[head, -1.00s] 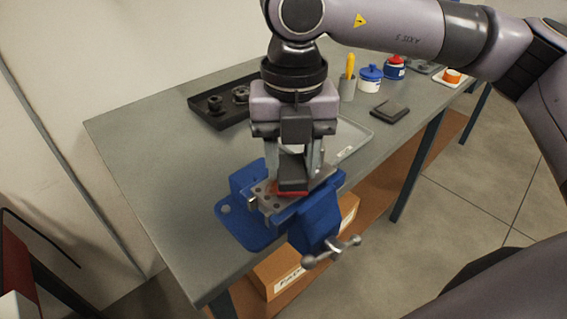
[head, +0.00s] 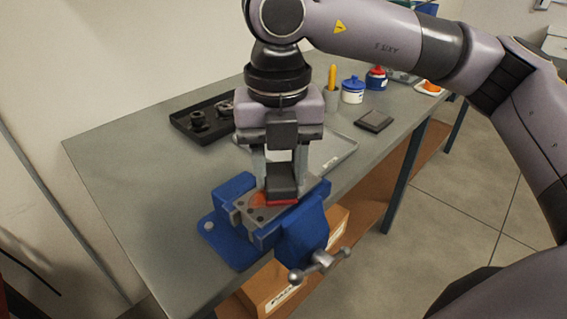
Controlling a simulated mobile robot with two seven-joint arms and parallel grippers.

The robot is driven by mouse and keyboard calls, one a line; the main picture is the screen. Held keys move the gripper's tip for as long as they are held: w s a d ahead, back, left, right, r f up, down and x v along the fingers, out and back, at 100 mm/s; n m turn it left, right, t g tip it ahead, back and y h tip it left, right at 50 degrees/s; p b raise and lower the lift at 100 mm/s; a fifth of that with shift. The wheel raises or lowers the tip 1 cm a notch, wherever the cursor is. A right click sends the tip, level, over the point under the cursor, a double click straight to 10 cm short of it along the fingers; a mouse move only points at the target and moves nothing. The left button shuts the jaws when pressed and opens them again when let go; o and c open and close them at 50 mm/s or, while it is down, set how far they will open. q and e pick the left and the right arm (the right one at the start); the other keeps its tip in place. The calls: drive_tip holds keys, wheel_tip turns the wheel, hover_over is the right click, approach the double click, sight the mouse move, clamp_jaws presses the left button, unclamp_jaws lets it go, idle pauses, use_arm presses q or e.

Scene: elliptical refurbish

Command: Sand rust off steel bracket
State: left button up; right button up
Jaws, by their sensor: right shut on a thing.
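The steel bracket (head: 252,214) is a grey plate with holes, clamped flat in the blue vise (head: 296,232) at the table's front edge. An orange-brown rust patch (head: 258,199) shows on its top. My right gripper (head: 281,170) points down and is shut on a dark sanding block (head: 282,184) with a red underside. The block sits on or just over the bracket's right part, beside the rust patch, and hides what is under it. I cannot tell whether they touch. My left gripper is out of view.
Behind the gripper are a black tray (head: 193,136) with dark parts and a pale tray (head: 338,157). A dark flat pad (head: 374,121), a cup with a yellow-handled tool (head: 332,76), a blue-lidded jar (head: 353,90) and a red-and-blue container (head: 376,78) stand farther back. The table's left part is clear.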

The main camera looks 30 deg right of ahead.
sight(250, 211)
drive_tip(key=shift+s+a+b, duration=0.1)
drive_tip(key=shift+s+a, duration=0.25)
drive_tip(key=shift+a, duration=0.5)
drive_tip(key=shift+s+a+b, duration=0.1)
drive_tip(key=shift+s+a, duration=0.25)
drive_tip(key=shift+a, duration=0.55)
drive_tip(key=shift+s+a+b, duration=0.1)
drive_tip(key=shift+s+a, duration=0.25)
drive_tip(key=shift+a, duration=0.5)
drive_tip(key=shift+r, duration=0.1)
drive_tip(key=shift+r+p, duration=1.65)
drive_tip(key=shift+r, duration=1.35)
wheel_tip(250, 211, up, 3)
drive_tip(key=shift+p, duration=0.8)
drive_tip(key=shift+f, duration=0.1)
